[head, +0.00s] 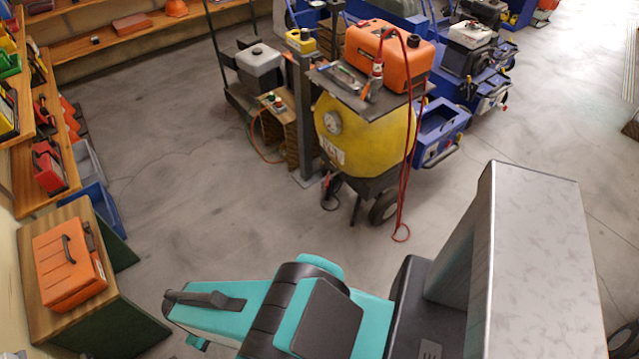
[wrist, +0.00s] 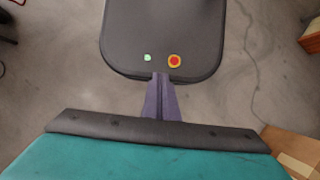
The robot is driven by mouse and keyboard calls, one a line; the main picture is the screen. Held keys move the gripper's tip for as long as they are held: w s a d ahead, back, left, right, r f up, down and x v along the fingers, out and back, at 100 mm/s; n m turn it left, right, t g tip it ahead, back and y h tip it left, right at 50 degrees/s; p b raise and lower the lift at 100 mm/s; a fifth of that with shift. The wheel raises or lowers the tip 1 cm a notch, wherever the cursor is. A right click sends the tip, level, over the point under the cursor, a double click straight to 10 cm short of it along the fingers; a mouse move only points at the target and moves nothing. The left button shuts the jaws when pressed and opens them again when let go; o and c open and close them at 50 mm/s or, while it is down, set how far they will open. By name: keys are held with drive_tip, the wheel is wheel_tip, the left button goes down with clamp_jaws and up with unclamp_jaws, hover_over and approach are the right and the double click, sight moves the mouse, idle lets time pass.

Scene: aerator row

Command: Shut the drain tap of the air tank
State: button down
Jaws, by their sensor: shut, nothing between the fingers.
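The air tank (head: 372,138) is a yellow drum on dark wheels in the head view, with a round gauge on its front. A small red and dark fitting (head: 327,182) hangs low at its left side. I cannot tell whether it is the drain tap, or how any tap is set. My gripper (wrist: 160,77) shows in the wrist view as two purplish fingers close together, shut and empty. It is over grey floor and a dark panel with a green and a red button, with no tank in that view. I cannot make out my gripper in the head view.
An orange case (head: 390,55) and a red hose (head: 404,150) are on and beside the tank. A grey post (head: 304,110) stands at its left. A wooden cabinet (head: 125,315) with an orange toolbox (head: 68,262) is at the left. The floor between is clear.

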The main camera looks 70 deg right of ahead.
drive_tip(key=w+d+f+m+t+h+b, duration=0.1)
drive_tip(key=w+d+f+m+b, duration=0.3)
drive_tip(key=w+d+b, duration=0.65)
drive_tip(key=w+d+f+m+t+h+b, duration=0.15)
drive_tip(key=w+d+f+b, duration=0.5)
drive_tip(key=d, duration=0.65)
drive_tip(key=w+d+m+h+b, duration=0.1)
drive_tip(key=d+m+b, duration=0.1)
drive_tip(key=d+b, duration=0.5)
drive_tip(key=w+d+m+b, duration=0.2)
drive_tip(key=d, duration=1)
drive_tip(key=s+d+r+m+h+b, duration=0.1)
drive_tip(key=s+d+b, duration=0.3)
drive_tip(key=d, duration=0.6)
drive_tip(key=s+d+r+m+g+h+b, duration=0.1)
drive_tip(key=s+d+r+m+b, duration=0.2)
drive_tip(key=d+b, duration=0.3)
drive_tip(key=s+d+r+m+g+h+b, duration=0.1)
drive_tip(key=s+d+r+m+b, duration=0.2)
drive_tip(key=d, duration=1)
drive_tip(key=shift+s+d+b, duration=0.4)
drive_tip(key=shift+s+b, duration=0.7)
drive_tip(key=shift+s, duration=0.15)
drive_tip(key=shift+f, duration=0.15)
